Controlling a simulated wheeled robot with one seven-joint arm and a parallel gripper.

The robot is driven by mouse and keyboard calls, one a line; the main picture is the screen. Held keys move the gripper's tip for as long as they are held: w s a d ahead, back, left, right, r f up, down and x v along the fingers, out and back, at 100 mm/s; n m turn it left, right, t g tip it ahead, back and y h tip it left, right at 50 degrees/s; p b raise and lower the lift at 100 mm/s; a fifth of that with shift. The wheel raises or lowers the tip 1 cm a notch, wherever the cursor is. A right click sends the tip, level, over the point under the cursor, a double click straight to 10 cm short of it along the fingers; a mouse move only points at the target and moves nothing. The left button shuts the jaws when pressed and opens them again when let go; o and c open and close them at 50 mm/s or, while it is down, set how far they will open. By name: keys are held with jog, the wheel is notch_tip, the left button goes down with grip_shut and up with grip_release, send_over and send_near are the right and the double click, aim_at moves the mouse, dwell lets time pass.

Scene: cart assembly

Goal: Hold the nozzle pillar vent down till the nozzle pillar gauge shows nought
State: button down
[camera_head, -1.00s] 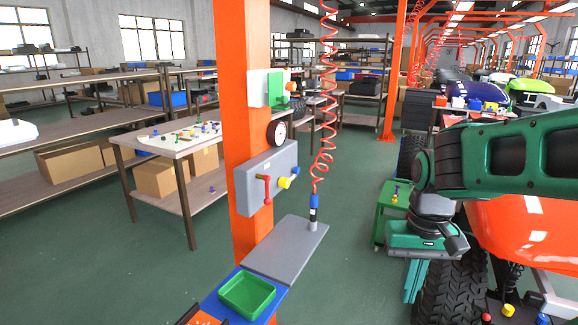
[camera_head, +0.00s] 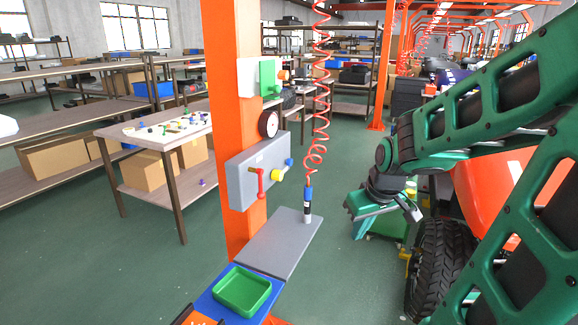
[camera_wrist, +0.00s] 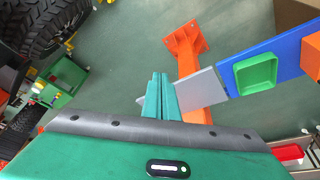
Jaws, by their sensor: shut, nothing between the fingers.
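The nozzle pillar is the orange post (camera_head: 234,130). Its round gauge (camera_head: 269,124) is seen nearly edge-on, so its reading cannot be made out. A blue and black nozzle (camera_head: 307,203) stands upright on the grey shelf (camera_head: 272,246), under a red coiled hose (camera_head: 322,100). My gripper (camera_head: 360,229) is shut and empty, right of the shelf and apart from it. Its closed fingers show in the wrist view (camera_wrist: 160,80).
A green tray (camera_head: 243,290) sits on the blue shelf section (camera_head: 212,305) in front. A white and green box (camera_head: 259,78) is higher on the pillar. A big black tyre (camera_head: 445,270) and orange vehicle body (camera_head: 490,200) stand at right. Floor between shelf and tyre is clear.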

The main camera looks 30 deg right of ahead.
aim_at(289, 162)
jog(key=w+d+r+n+t, duration=0.1)
jog(key=w+d+n+t, duration=0.1)
jog(key=w, duration=0.6)
jog(key=w+d+r+n+t, duration=0.1)
jog(key=w+d+t, duration=0.2)
jog(key=w, duration=0.6)
jog(key=w+d+r+n+t, duration=0.2)
jog(key=w+t, duration=0.3)
jog(key=w, duration=0.3)
jog(key=shift+w+d+n+t+h, duration=0.3)
jog(key=shift+d+h, duration=0.05)
jog(key=shift+h, duration=0.05)
jog(key=shift+a, duration=0.1)
jog(key=w+a, duration=0.5)
jog(key=w, duration=0.2)
jog(key=shift+a, duration=0.15)
jog(key=shift+w+a, duration=0.1)
dwell(0.3)
jog(key=shift+w+a, duration=0.15)
